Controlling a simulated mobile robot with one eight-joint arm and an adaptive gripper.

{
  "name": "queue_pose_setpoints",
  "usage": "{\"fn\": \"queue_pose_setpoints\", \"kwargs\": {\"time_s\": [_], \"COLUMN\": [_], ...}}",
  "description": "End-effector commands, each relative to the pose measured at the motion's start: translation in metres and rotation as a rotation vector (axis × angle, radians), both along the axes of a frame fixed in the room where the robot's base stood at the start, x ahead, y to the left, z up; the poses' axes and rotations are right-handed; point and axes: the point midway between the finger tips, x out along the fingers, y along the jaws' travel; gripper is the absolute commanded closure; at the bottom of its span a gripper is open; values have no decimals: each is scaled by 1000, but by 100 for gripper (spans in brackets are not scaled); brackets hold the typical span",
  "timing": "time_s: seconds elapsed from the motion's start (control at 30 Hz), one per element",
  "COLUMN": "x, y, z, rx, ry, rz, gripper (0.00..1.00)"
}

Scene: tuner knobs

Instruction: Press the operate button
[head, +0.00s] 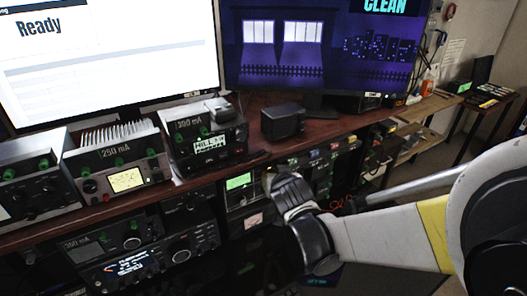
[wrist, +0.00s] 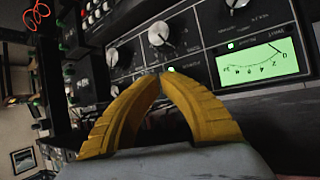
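My gripper shows in the wrist view (wrist: 160,77) as two curved yellow fingers whose tips meet, with nothing seen between them. The tips are close in front of a dark radio panel (wrist: 205,32) with several silver-topped knobs, a lit green meter (wrist: 262,65) and small green lights. One small green light (wrist: 171,69) shows just right of the fingertips. I cannot read which control is the operate button, and whether the tips touch the panel is unclear. In the head view my gripper (head: 282,185) is in front of the lower equipment, beside a lit green meter (head: 238,182).
A wooden desk (head: 150,200) carries several radio units with green knobs and a small black box (head: 283,122). Two monitors (head: 110,50) stand behind. More radios (head: 135,265) sit below the desktop. An orange cable (wrist: 36,16) shows left in the wrist view.

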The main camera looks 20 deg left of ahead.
Motion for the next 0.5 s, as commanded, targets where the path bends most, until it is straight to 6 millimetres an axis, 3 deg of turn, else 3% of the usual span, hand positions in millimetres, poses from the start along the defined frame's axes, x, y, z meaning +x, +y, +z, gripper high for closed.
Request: {"fn": "queue_pose_setpoints", "kwargs": {"time_s": [0.5], "x": [7], "y": [10], "z": [6], "rx": [2], "ry": [-13], "rz": [8], "gripper": [100]}}
